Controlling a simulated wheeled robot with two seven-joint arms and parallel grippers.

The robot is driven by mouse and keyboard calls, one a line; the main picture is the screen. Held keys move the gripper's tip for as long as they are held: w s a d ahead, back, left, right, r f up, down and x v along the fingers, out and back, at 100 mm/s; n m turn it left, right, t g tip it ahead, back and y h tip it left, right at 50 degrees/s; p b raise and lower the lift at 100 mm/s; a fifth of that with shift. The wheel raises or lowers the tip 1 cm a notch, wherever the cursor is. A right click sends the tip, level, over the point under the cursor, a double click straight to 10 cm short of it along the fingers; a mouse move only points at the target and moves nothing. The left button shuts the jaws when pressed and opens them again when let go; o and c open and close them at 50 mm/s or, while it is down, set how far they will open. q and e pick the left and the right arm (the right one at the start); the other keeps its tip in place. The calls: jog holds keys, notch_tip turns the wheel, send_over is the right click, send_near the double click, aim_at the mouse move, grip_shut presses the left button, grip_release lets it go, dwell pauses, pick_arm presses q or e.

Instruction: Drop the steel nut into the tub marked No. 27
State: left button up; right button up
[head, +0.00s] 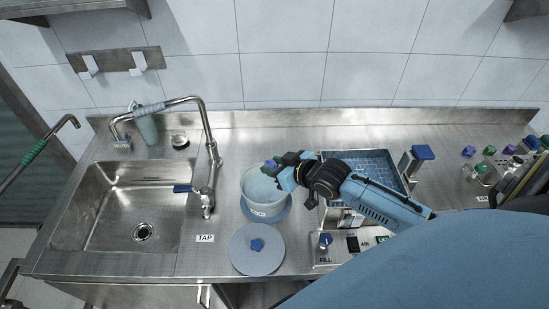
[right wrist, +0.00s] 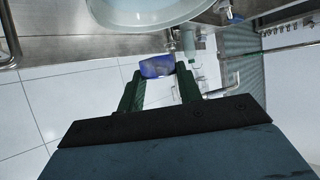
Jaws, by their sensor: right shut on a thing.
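My right gripper (head: 274,168) is shut on a small blue-purple piece (head: 269,163). In the right wrist view the piece (right wrist: 157,66) sits between the green fingertips (right wrist: 160,72). It does not look like bare steel, and I cannot make out a nut's shape. A round, pale open tub (head: 246,192) stands under and beside the fingertips on a blue round base (head: 285,213). A small label (head: 258,212) is on its front, too small to read. The tub's pale side (right wrist: 130,17) also shows in the right wrist view. My left gripper is not in view.
A grey round lid (head: 246,262) with a blue knob lies in front of the tub. The sink (head: 95,215) and tall tap (head: 204,130) are left. A blue-lined basin (head: 385,165) is right, partly behind my arm. Purple and green knobs (head: 489,150) stand farther right.

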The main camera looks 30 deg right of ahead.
jog(key=shift+f+b, duration=0.3)
jog(key=shift+f, duration=0.3)
notch_tip(320, 180, down, 5)
jog(key=b, duration=0.3)
jog(key=shift+r+b, duration=0.15)
jog(key=shift+b, duration=0.2)
jog(key=o, duration=1.1)
jog(key=v, duration=1.3)
jog(key=shift+s, duration=0.25)
jog(key=shift+a, duration=0.1)
